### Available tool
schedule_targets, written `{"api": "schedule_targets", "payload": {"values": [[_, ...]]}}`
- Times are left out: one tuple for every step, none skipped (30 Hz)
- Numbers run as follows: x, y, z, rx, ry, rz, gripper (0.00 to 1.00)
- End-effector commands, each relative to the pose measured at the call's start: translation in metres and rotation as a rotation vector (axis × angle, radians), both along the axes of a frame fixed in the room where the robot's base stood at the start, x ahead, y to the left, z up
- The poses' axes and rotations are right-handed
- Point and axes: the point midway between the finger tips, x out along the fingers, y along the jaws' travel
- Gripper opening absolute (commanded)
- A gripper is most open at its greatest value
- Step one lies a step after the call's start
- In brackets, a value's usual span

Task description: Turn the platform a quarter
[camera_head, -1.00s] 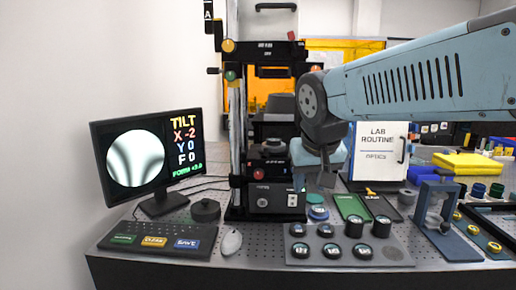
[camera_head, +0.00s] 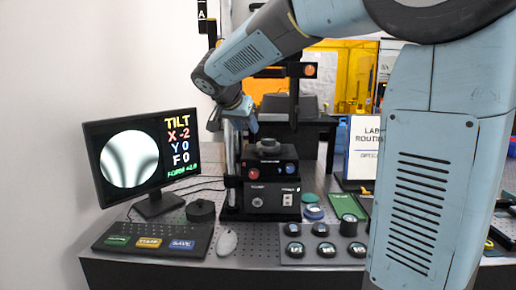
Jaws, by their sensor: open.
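The interferometer (camera_head: 262,200) is a black stand with a lit lower box and a tall column behind. Its small dark platform (camera_head: 268,148) sits above a block with a red knob (camera_head: 235,168) at the left and a blue knob (camera_head: 292,167) at the right. My gripper (camera_head: 234,120) is open and empty, pointing down, above and left of the platform, and appears apart from it. The monitor (camera_head: 142,158) shows a round pattern of dark curved fringes and reads TILT X -2, Y 0, F 0.
A keypad (camera_head: 152,241) and a grey mouse (camera_head: 227,241) lie at the front left, with a black puck (camera_head: 200,211) behind. Several dark round pieces stand on a grey tray (camera_head: 300,259) at the right. My arm hides the right side.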

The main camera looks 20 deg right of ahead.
Motion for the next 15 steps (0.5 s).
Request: {"api": "schedule_targets", "payload": {"values": [[0.003, -0.003, -0.004, 0.000, 0.002, -0.001, 0.42], [0.004, -0.004, -0.006, 0.000, 0.002, -0.001, 0.42], [0.007, -0.007, -0.010, -0.001, 0.002, -0.002, 0.42], [0.009, -0.009, -0.013, -0.002, 0.003, -0.002, 0.42], [0.012, -0.011, -0.017, -0.001, 0.003, -0.001, 0.42], [0.016, -0.014, -0.022, -0.001, 0.003, -0.001, 0.42], [0.018, -0.017, -0.025, -0.001, 0.004, -0.002, 0.42], [0.021, -0.019, -0.029, 0.000, 0.003, -0.002, 0.42], [0.025, -0.023, -0.034, 0.000, 0.003, -0.002, 0.42], [0.027, -0.025, -0.038, 0.000, 0.004, -0.003, 0.42], [0.031, -0.028, -0.042, -0.001, 0.005, -0.002, 0.42], [0.034, -0.031, -0.047, -0.001, 0.004, -0.001, 0.42], [0.037, -0.033, -0.051, -0.001, 0.005, -0.001, 0.42], [0.040, -0.036, -0.054, -0.001, 0.005, -0.001, 0.42], [0.043, -0.039, -0.060, 0.000, 0.005, -0.001, 0.42]]}}
